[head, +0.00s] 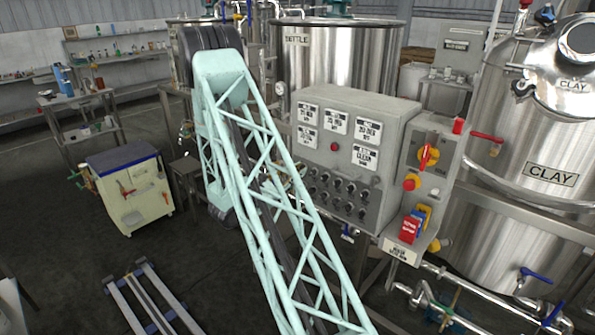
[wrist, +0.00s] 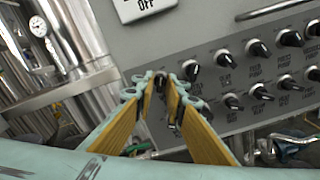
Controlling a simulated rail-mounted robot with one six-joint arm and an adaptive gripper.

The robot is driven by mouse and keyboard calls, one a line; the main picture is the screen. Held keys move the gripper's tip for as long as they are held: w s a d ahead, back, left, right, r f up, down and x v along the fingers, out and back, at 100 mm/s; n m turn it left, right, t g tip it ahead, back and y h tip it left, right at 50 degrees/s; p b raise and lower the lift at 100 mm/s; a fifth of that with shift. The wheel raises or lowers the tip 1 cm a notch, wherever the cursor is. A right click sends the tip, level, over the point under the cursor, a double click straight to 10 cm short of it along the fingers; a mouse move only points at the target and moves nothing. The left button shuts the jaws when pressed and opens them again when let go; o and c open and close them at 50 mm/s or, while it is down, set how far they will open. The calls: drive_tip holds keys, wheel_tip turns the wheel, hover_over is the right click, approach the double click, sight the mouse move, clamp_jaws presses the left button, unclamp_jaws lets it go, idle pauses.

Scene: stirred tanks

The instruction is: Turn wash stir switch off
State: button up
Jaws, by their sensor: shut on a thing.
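The grey control panel (head: 345,165) carries rows of small black rotary switches (head: 337,187) below white label plates. In the wrist view, the panel face (wrist: 205,45) fills the upper right, with black switches (wrist: 258,48) above small labels that I cannot read clearly. My gripper (wrist: 162,82) has yellow-padded fingers, closed around a black switch (wrist: 161,80) at the left end of the rows. The fingers partly hide this switch, so I cannot tell its setting or read its label.
Pipes with a gauge (wrist: 38,26) run left of the panel. A cream cart (head: 130,195) stands at left.

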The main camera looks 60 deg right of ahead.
drive_tip(key=shift+n+p, duration=3.8)
drive_tip(key=shift+n, duration=1.9)
drive_tip(key=o, duration=0.6)
drive_tip(key=shift+a, duration=0.15)
drive_tip(key=shift+w+a, duration=0.25)
drive_tip(key=shift+a, duration=1.7)
drive_tip(key=shift+w+a, duration=0.25)
drive_tip(key=shift+a, duration=1.7)
drive_tip(key=shift+w+a, duration=0.25)
drive_tip(key=shift+a, duration=1.7)
